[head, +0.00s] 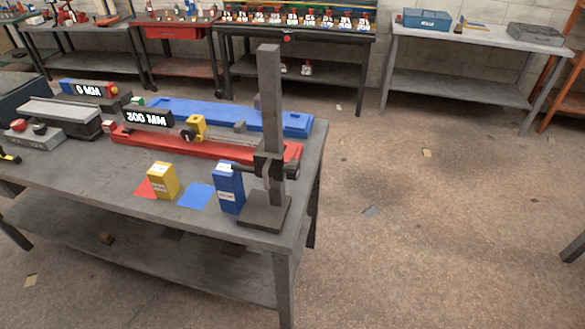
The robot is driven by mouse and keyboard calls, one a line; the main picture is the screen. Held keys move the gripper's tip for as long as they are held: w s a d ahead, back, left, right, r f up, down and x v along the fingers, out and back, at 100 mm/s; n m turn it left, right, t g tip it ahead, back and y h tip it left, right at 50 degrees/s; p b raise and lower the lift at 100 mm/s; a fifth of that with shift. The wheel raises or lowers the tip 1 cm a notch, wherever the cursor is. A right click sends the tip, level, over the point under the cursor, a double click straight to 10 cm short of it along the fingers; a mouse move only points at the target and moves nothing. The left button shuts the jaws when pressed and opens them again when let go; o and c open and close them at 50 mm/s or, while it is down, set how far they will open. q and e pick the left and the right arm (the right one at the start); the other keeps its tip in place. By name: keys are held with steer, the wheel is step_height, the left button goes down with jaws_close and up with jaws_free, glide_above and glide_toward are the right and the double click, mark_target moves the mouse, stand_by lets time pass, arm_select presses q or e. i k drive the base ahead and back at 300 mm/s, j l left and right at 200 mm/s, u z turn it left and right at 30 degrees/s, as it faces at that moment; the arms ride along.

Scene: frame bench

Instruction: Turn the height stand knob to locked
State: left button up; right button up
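The height stand (269,110) is a tall grey post on a square base at the right end of the near grey bench. A dark carriage sits low on the post, with a thin arm pointing left over a blue block. A small dark round knob (292,172) shows on the carriage's right side. It is too small to tell whether it is turned to locked. Neither of my grippers is in view.
A blue block (229,190) stands close left of the stand, and a yellow block (162,180) farther left. A red rail (140,137) and a blue rail (180,110) lie behind. The floor right of the bench (430,230) is mostly clear. Other benches line the back.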

mark_target(292, 169)
steer(key=l+u, duration=0.15)
steer(key=u, duration=0.25)
steer(key=i+l+u, duration=0.15)
steer(key=l+u, duration=0.15)
steer(key=u, duration=0.15)
steer(key=i+l+u, duration=0.1)
steer(key=l+u, duration=0.65)
steer(key=u, duration=0.2)
steer(key=l+u, duration=0.45)
steer(key=k+j, duration=0.05)
